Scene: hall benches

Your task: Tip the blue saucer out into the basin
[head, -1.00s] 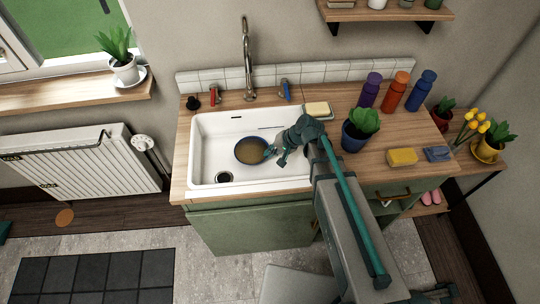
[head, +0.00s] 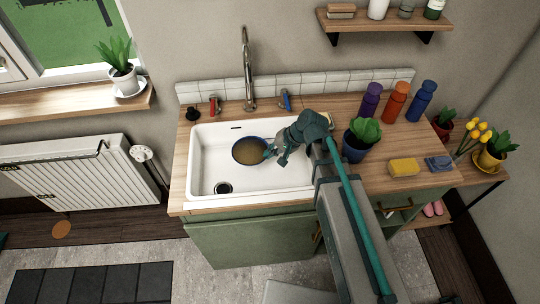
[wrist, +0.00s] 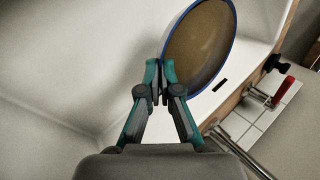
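The blue saucer (head: 249,151) has a blue rim and a brownish inside; whether that is contents or glaze is hard to tell. In the head view it is over the white basin (head: 207,165), left of my gripper (head: 270,152). In the wrist view the saucer (wrist: 203,45) is partly cut off at the top. My gripper's fingertips (wrist: 158,72) are close together at its near rim, which runs between them. The gripper looks shut on that rim. The saucer seems held clear of the basin floor and roughly level.
A tap (head: 247,70) stands behind the basin, with a red handle (head: 214,104) and a blue handle (head: 285,100). A potted plant (head: 362,138), several bottles (head: 396,103) and a yellow sponge (head: 404,167) stand to the right. The drain (head: 223,187) is at the basin's front left.

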